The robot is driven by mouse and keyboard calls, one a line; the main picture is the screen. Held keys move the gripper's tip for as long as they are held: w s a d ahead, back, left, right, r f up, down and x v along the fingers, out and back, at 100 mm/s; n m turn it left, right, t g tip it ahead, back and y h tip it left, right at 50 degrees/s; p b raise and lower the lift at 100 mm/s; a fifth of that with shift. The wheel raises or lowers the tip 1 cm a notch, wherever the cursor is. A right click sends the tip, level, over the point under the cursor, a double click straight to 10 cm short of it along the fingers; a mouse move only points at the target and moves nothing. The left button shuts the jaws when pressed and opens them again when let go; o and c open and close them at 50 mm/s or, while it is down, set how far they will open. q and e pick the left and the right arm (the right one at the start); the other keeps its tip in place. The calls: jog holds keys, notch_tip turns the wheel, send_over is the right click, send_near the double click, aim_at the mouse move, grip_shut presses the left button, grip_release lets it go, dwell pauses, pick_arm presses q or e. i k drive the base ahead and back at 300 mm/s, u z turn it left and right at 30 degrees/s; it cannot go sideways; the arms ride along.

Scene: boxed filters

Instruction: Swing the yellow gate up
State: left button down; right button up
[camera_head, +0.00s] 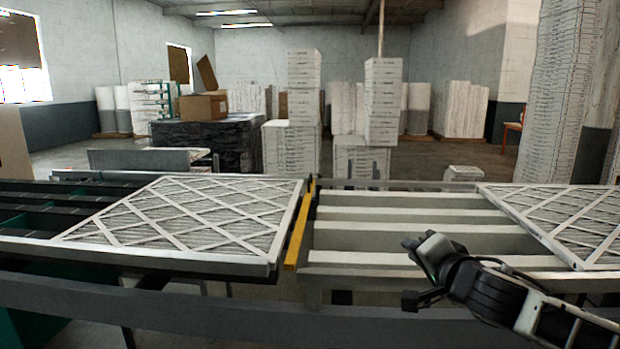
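The yellow gate (299,232) is a narrow yellow bar. It runs front to back across the gap between the left and right conveyor sections and sits low, about level with the filter beside it. My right gripper (412,272) is to the right of the gate, over the front of the right conveyor, apart from the gate. It points left, and its fingers are too small and dark to tell whether they are open or shut. My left gripper is not in view.
A framed filter (190,222) lies on the left conveyor, its right edge close beside the gate. Another filter (565,218) lies on the right conveyor. The pale slats (410,215) between are bare. A grey rail (200,307) runs along the front. Stacked boxes (383,100) stand behind.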

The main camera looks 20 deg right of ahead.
aim_at(291, 260)
jog(key=i, duration=1.5)
